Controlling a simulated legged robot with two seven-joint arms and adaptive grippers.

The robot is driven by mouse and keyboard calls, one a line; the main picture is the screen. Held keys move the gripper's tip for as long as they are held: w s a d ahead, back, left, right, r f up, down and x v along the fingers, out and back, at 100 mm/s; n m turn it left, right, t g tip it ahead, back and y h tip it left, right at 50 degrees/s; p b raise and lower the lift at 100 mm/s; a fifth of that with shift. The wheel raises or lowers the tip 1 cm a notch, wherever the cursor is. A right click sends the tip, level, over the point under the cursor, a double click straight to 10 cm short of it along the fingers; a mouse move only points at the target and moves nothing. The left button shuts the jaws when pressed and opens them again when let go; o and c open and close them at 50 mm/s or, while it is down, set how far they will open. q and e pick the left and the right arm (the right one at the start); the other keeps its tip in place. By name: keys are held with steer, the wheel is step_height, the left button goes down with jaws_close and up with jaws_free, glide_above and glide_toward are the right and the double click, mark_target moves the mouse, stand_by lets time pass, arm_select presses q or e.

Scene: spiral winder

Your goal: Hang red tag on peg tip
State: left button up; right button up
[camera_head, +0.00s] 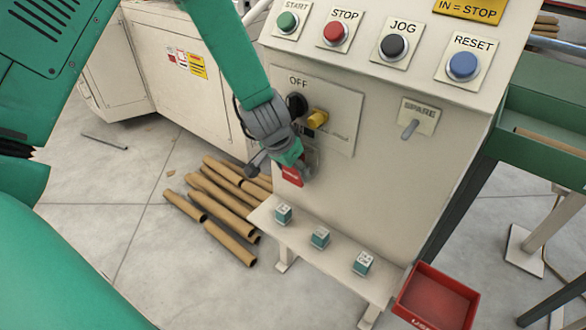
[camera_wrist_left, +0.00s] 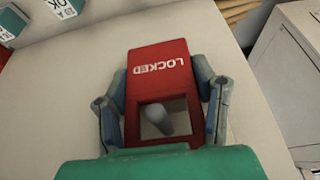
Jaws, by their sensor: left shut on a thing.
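The red tag (camera_head: 291,177), marked LOCKED, is held in my left gripper (camera_head: 298,162) in front of the panel, below the OFF switch. In the left wrist view the tag (camera_wrist_left: 160,75) lies between the two fingers (camera_wrist_left: 162,110), which are shut on its sides. The tag has a square opening, and a grey rounded peg (camera_wrist_left: 156,118) shows in it. I cannot tell whether the peg passes through the opening or only lies behind it. In the head view the peg is hidden by the gripper. My right gripper is not in view.
A black knob (camera_head: 297,103) and yellow knob (camera_head: 318,117) sit just above the gripper. The SPARE toggle (camera_head: 410,129) is to the right. Below, a ledge (camera_head: 340,262) carries three small blocks (camera_head: 320,237). A red bin (camera_head: 437,296) is lower right. Cardboard tubes (camera_head: 220,195) lie on the floor.

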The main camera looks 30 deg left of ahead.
arm_select(q)
steer(key=shift+f, duration=0.3)
steer(key=o, duration=1.2)
steer(key=shift+r, duration=0.1)
steer(key=shift+c, duration=0.2)
